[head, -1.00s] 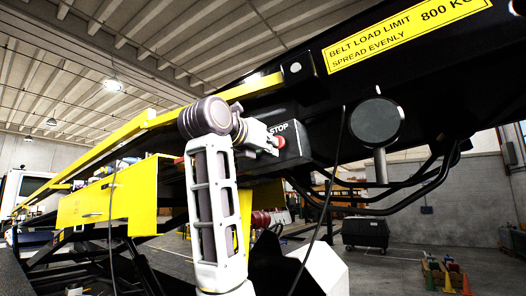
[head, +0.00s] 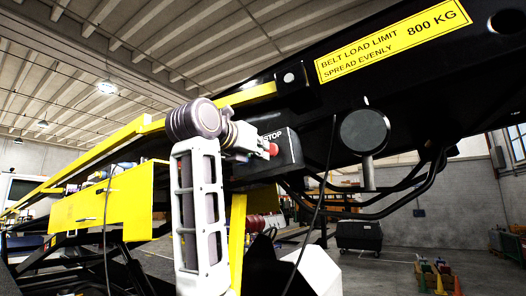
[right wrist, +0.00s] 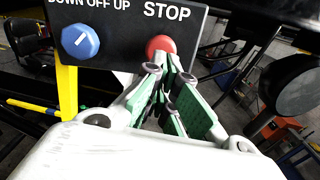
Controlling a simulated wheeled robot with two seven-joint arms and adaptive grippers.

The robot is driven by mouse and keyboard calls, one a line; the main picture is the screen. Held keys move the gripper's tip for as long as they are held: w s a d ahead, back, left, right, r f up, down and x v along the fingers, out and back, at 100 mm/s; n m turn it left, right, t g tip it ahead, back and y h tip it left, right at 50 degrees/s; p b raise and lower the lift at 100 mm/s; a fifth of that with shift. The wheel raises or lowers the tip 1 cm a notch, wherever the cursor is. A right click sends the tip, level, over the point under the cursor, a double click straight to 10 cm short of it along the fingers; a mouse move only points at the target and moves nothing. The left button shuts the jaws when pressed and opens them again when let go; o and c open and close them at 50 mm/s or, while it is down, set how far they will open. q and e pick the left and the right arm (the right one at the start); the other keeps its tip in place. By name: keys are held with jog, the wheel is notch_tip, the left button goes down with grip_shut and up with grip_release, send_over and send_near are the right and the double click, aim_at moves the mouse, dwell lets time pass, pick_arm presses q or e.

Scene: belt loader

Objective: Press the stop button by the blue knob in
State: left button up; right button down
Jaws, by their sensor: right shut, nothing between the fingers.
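The red stop button (right wrist: 160,45) sits on a black control box (right wrist: 112,62) under the white word STOP. The blue knob (right wrist: 80,41) is to its left, under the words DOWN OFF UP. My right gripper (right wrist: 166,62) is shut and empty, its fingertips just at the lower edge of the button in the right wrist view. I cannot tell whether they touch it. In the head view the red button (head: 273,149) shows on the box (head: 289,150), with my right gripper (head: 258,153) close to its left. There the knob is hidden. My left gripper is not in view.
The black loader beam (head: 300,92) with a yellow load sign (head: 393,42) runs above the box. A round black disc (head: 364,132) and bent black rails (head: 400,205) stand right of it. A thin black cable (head: 318,210) hangs beside the box.

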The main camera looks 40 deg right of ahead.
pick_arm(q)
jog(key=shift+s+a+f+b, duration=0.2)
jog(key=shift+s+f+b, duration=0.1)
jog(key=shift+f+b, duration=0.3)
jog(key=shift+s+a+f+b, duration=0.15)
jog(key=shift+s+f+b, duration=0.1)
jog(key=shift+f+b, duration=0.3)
pick_arm(e)
jog(key=v, duration=1.1)
jog(key=shift+w, duration=0.1)
